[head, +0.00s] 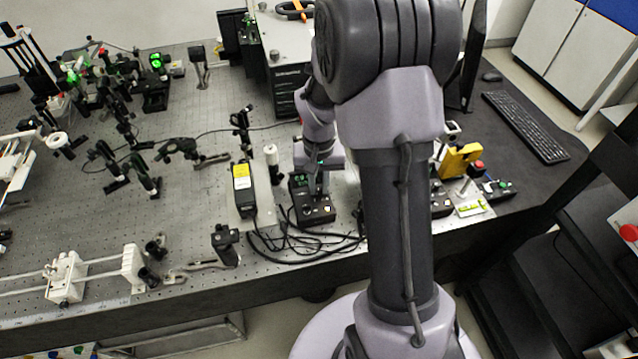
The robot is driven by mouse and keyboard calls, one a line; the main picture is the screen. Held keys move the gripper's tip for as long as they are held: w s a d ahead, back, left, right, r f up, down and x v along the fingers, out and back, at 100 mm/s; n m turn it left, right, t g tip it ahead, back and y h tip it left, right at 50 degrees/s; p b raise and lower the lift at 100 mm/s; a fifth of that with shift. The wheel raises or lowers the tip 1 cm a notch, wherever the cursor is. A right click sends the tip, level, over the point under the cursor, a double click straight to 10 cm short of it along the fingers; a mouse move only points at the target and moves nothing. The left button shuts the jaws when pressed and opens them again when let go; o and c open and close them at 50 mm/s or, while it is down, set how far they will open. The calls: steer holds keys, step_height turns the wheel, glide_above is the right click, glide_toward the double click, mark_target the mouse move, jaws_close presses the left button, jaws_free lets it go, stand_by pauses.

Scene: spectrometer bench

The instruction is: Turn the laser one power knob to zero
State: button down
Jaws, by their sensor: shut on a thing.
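A small black control box (316,215) with green lit digits stands near the front edge of the optical bench, left of my arm. My gripper (319,187) points down onto its top from behind and is shut. The laser one power knob is at most a few pixels here and is covered by the fingers, which appear closed around it. The knob's setting and the digits are too small to read. A second, similar black box (441,203) is partly hidden behind my arm on the right.
A black laser module with a yellow label (242,178) stands just left of the control box. Loose black cables (290,246) lie in front. A yellow device (460,160) and a keyboard (525,126) are to the right. Several optics mounts fill the bench's left side.

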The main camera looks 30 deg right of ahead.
mark_target(319, 188)
steer(key=c, duration=1.3)
jaws_free()
steer(key=shift+c, duration=0.2)
step_height(319, 188, up, 18)
steer(key=p, duration=0.5)
steer(key=shift+f, duration=0.25)
